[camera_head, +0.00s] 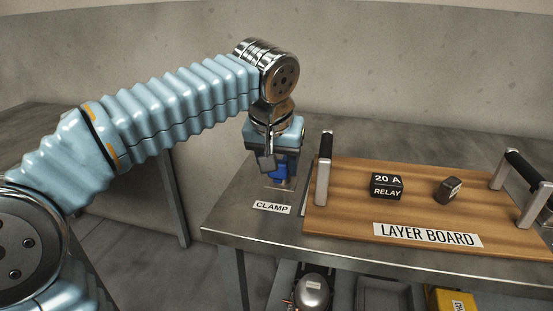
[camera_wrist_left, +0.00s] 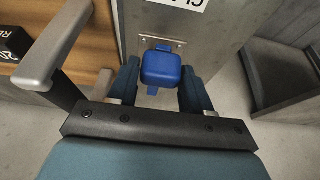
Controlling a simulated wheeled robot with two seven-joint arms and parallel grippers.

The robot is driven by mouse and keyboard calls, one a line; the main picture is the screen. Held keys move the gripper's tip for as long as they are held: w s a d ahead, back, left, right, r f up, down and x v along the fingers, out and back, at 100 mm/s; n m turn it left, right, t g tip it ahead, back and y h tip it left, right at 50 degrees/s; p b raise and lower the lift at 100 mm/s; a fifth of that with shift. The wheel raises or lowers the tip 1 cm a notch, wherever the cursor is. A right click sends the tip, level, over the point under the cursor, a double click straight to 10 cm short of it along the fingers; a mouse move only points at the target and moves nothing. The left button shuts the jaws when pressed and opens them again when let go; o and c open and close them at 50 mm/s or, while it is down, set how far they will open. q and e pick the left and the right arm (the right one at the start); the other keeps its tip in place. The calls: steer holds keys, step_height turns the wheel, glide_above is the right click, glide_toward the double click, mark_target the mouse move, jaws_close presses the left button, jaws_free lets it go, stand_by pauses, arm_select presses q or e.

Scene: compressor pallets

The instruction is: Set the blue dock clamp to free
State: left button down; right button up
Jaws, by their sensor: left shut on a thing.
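The blue dock clamp (camera_head: 279,172) sits on the metal table behind the CLAMP label (camera_head: 272,207). In the head view my left gripper (camera_head: 273,178) points down over it and hides much of it. In the left wrist view the clamp's blue block (camera_wrist_left: 162,68) lies between the two fingers of my left gripper (camera_wrist_left: 160,88). The left gripper is shut on the clamp. The clamp's setting cannot be read from these views. My right gripper is in neither view.
The wooden layer board (camera_head: 340,222) lies just right of the clamp, with an upright handle (camera_head: 324,168) close to my gripper. A 20 A relay (camera_head: 387,186) and a small dark block (camera_head: 448,190) stand on it. A compressor (camera_head: 312,290) and a yellow box (camera_head: 450,299) are below.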

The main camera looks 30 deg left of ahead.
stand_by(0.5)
arm_select(q)
steer(key=c, duration=0.6)
jaws_free()
steer(key=shift+o, duration=0.2)
steer(key=p+v, duration=0.2)
steer(key=v, duration=1.1)
steer(key=shift+s+r+p, duration=0.2)
steer(key=shift+r+p, duration=0.1)
steer(key=shift+d, duration=0.15)
